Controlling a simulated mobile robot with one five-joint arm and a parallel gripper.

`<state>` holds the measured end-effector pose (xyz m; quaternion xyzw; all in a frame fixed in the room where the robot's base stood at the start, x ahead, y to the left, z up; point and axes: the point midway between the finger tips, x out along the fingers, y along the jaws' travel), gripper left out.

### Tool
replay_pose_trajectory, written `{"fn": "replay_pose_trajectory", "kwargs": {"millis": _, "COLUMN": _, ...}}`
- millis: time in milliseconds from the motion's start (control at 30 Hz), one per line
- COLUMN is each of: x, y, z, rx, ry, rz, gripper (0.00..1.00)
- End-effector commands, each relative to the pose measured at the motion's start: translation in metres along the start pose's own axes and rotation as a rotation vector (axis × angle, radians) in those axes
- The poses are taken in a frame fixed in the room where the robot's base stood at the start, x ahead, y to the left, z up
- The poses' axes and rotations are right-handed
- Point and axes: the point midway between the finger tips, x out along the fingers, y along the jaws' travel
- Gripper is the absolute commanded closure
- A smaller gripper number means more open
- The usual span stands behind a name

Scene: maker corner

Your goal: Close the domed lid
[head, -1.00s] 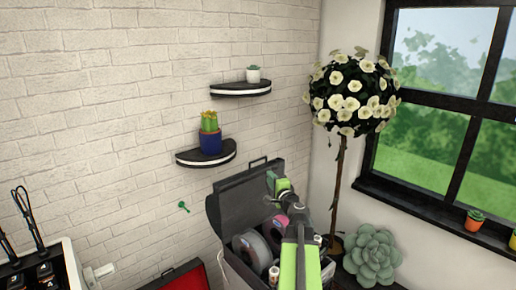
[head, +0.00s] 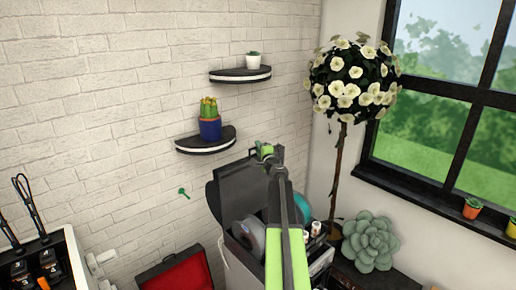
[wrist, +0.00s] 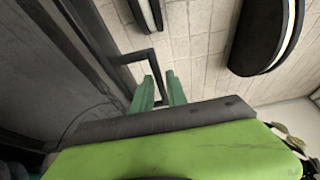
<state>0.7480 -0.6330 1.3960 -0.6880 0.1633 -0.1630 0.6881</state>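The domed lid (head: 229,187) is dark grey and stands open, raised at the back of a dark box (head: 243,262) in the head view. In the wrist view the lid's dark inner face (wrist: 55,75) fills the left, with its black bar handle (wrist: 138,57) near the middle. My gripper (head: 265,150) is at the lid's upper right edge in the head view. Its two green fingers (wrist: 160,88) are apart, with a side of the handle showing between them. I cannot tell whether they touch it. My arm hides part of the lid and box.
A flowering tree (head: 352,85) and a succulent (head: 370,241) stand to the right. Two shelves (head: 206,141) (head: 240,74) are on the wall above. An open red-lined case (head: 178,273) lies left.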

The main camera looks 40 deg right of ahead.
Motion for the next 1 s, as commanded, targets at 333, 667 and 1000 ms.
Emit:
{"fn": "replay_pose_trajectory", "kwargs": {"millis": 333, "x": 0.0082, "y": 0.0, "z": 0.001, "rx": 0.0, "ry": -0.001, "rz": 0.0, "gripper": 0.82}}
{"fn": "replay_pose_trajectory", "kwargs": {"millis": 667, "x": 0.0081, "y": 0.0, "z": 0.0015, "rx": 0.0, "ry": -0.002, "rz": 0.0, "gripper": 1.0}}
{"fn": "replay_pose_trajectory", "kwargs": {"millis": 1000, "x": 0.0082, "y": 0.0001, "z": 0.002, "rx": 0.0, "ry": -0.002, "rz": 0.0, "gripper": 1.0}}
